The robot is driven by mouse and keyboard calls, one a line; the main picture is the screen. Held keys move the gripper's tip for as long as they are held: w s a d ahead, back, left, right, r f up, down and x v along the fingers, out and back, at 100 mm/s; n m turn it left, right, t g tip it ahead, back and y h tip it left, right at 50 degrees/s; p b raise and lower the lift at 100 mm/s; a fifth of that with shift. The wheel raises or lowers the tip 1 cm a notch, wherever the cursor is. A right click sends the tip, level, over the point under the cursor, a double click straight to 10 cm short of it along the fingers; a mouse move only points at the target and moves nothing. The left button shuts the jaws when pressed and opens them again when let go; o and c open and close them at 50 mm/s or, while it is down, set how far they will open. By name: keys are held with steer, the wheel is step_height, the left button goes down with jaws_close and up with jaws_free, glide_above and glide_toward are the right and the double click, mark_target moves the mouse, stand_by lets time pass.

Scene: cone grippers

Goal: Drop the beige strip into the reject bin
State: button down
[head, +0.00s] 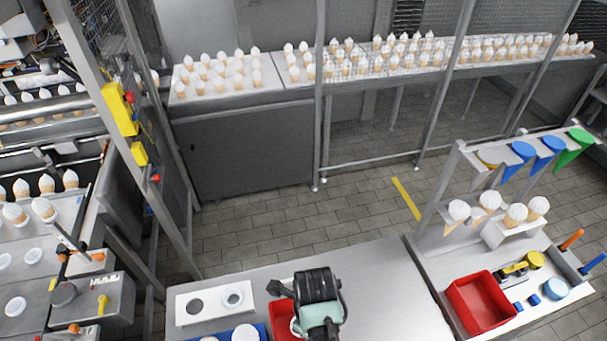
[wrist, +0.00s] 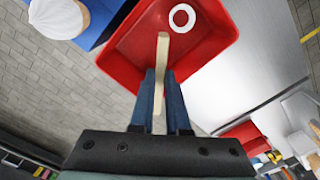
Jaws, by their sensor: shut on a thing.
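My gripper (wrist: 160,80) is shut on the beige strip (wrist: 162,48) in the wrist view. The strip sticks out past the two blue-grey fingertips. Its far part shows against a red bin (wrist: 203,60), with a white ring (wrist: 182,17) inside that bin. In the head view my gripper (head: 318,318) is at the bottom middle, over the right side of the same red bin (head: 281,317). My gripper hides the strip and much of the bin there. The exact height of the strip above the bin floor cannot be told.
A blue tray (head: 221,336) stands left of the bin, with a white plate with round holes (head: 214,303) behind it. A second red bin (head: 483,303) is on the right bench, near a cone rack (head: 515,229). The grey tabletop (head: 375,285) right of my gripper is clear.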

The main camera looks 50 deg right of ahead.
steer(key=f+b, duration=0.1)
steer(key=f, duration=0.1)
steer(key=f+b, duration=0.2)
steer(key=shift+w+f, duration=0.2)
steer(key=shift+f, duration=0.05)
steer(key=shift+s+f+b, duration=0.1)
steer(key=shift+f+b, duration=0.3)
steer(key=shift+b, duration=0.35)
steer(key=c, duration=0.8)
jaws_free()
steer(key=shift+r, duration=0.15)
